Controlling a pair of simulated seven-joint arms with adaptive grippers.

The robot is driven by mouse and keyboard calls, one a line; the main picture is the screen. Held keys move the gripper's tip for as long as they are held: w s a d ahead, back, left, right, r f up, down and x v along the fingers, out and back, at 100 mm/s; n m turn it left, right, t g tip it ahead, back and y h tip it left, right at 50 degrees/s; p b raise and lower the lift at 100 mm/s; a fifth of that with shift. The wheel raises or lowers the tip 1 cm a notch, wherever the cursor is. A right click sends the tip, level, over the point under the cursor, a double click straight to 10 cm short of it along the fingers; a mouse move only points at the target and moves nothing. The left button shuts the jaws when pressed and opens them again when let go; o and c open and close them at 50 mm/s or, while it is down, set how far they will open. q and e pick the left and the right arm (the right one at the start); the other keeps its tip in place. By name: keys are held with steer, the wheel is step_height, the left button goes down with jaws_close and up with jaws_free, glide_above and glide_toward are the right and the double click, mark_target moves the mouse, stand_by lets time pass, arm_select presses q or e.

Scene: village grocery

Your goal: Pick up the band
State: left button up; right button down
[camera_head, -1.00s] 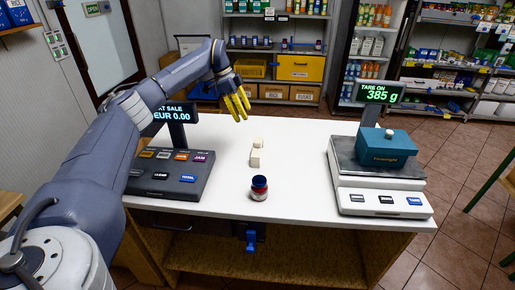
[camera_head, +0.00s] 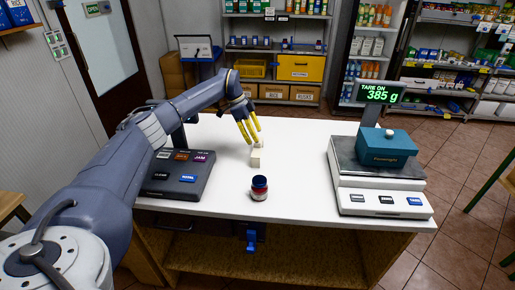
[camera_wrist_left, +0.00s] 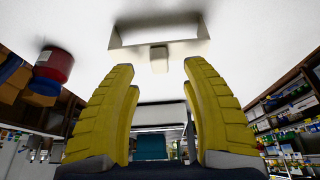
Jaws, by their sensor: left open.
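No thing shows clearly as a band. A small cream block-like thing (camera_head: 256,160) in two parts lies on the white counter (camera_head: 298,150), at its middle; I cannot tell if this is the band. My left gripper (camera_head: 250,142) is above and just behind it, its yellow fingers pointing down and partly hiding its far part. In the left wrist view the fingers (camera_wrist_left: 158,70) are spread with nothing between them. A pale wide box shape (camera_wrist_left: 160,32) with a small block (camera_wrist_left: 159,58) shows ahead of the fingertips there. My right gripper is not in view.
A till (camera_head: 178,175) is on the left. A scale (camera_head: 380,190) with a teal weight (camera_head: 390,148) is on the right.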

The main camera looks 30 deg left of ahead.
mark_target(257, 149)
arm_select(q)
steer(key=x, duration=0.4)
steer(key=c, duration=1)
steer(key=shift+o, duration=0.2)
